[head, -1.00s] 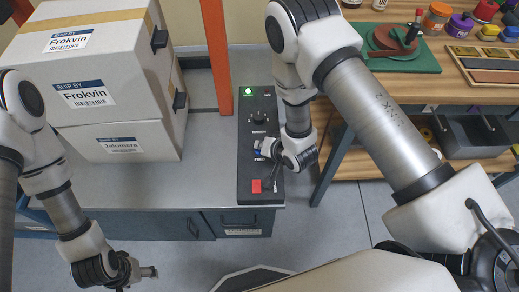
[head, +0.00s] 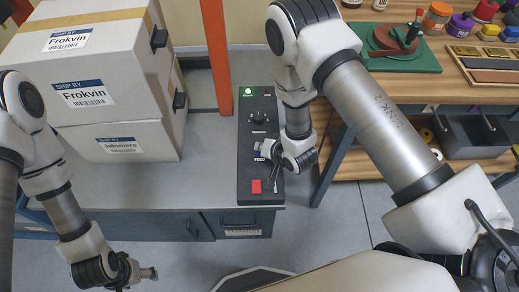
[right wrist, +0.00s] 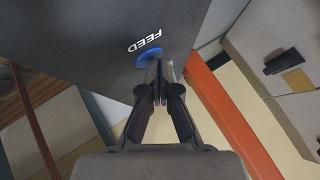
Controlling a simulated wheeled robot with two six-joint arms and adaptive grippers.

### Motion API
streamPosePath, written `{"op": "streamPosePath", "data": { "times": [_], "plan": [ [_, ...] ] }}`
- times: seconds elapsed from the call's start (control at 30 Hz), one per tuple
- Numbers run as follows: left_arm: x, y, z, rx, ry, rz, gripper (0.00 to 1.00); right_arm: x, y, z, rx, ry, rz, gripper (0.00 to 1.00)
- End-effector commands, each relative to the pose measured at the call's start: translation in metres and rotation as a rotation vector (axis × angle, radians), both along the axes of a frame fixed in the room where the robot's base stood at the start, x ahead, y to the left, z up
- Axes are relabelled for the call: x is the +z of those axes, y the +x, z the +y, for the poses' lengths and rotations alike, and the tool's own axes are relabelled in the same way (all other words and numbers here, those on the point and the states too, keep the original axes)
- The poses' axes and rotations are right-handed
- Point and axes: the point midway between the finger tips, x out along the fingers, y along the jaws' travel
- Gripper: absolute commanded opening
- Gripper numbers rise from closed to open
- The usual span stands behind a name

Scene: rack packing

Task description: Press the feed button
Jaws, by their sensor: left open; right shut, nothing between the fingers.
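The black control panel (head: 247,172) lies on the grey bench top. Its blue feed button (right wrist: 149,57), beside the white word FEED, shows in the right wrist view. In the head view the button is mostly hidden by my right gripper (head: 265,150). In the right wrist view my right gripper (right wrist: 159,68) is shut and empty. Its fingertips are at the button's edge and overlap it in the picture; I cannot tell whether they touch it. My left gripper (head: 152,273) is open and empty, low at the left, away from the panel.
An orange post (head: 216,55) rises behind. A wooden shelf unit (head: 460,95) stands at right.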

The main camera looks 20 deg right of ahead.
Motion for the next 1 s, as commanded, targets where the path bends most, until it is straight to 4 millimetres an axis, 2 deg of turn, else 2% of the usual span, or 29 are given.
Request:
{"op": "streamPosePath", "data": {
  "times": [0.27,0.53,0.9,1.0],
  "plan": [
    [0.001,0.0,0.0,0.0,0.0,0.0,0.67,0.001,0.0,0.0,0.001,0.0,0.001,0.0],
    [0.015,0.0,0.0,0.0,0.0,0.0,0.67,0.016,0.0,0.0,0.001,0.0,0.001,0.0],
    [0.016,0.0,0.0,0.0,0.0,0.0,0.67,0.017,0.0,0.0,0.0,0.0,0.0,0.0],
    [0.022,0.0,0.0,0.0,0.0,0.0,0.67,0.024,0.0,0.0,0.0,0.0,0.0,0.0]
  ]
}}
